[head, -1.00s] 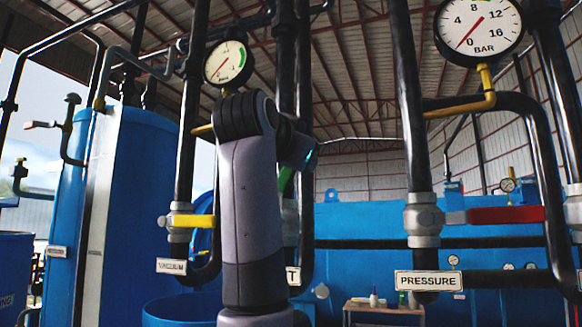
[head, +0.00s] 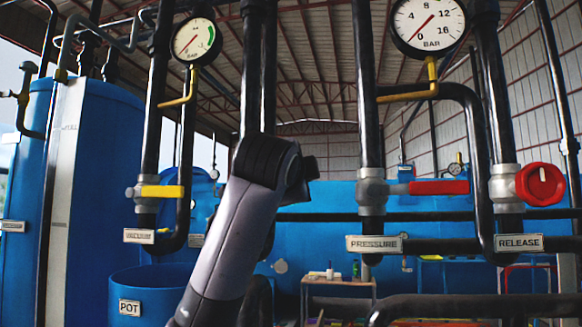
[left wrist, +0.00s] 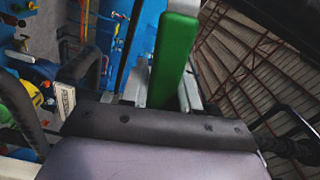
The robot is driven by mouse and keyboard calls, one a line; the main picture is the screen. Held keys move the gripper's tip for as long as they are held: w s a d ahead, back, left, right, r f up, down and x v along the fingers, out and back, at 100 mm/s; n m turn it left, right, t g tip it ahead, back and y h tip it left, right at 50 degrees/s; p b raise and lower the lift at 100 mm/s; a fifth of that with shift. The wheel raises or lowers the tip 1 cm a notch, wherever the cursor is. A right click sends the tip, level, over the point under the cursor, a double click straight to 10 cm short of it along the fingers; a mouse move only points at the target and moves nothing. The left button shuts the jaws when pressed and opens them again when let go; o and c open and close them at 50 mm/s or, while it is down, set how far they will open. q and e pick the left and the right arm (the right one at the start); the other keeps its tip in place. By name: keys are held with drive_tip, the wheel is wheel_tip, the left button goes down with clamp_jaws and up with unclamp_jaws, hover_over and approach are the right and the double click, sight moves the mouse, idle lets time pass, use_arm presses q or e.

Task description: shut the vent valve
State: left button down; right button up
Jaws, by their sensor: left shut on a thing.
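The vent valve's green lever (left wrist: 175,55) shows in the left wrist view as a long green bar. My left gripper (left wrist: 163,95) is shut on it, with a grey finger on each side of the lever's lower part. In the head view my left arm rises in the middle and hides the lever, the valve body and the gripper's fingers. The lever's angle to its pipe cannot be told from there. My right gripper is in neither view.
A yellow lever (head: 163,191) on the vacuum pipe is left of my arm. To the right are a red pressure lever (head: 440,187) and a red release knob (head: 541,184). Two gauges (head: 195,40) (head: 428,22) hang above. A blue pot (head: 150,290) stands low left.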

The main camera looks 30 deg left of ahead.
use_arm(q)
drive_tip(key=shift+d+f+m, duration=0.15)
drive_tip(key=shift+f+m, duration=1.05)
drive_tip(key=shift+f, duration=0.1)
drive_tip(key=shift+w+f, duration=0.1)
drive_tip(key=shift+f, duration=0.05)
drive_tip(key=c, duration=0.9)
unclamp_jaws()
drive_tip(key=b+v, duration=0.2)
drive_tip(key=v, duration=0.5)
drive_tip(key=shift+s, duration=0.2)
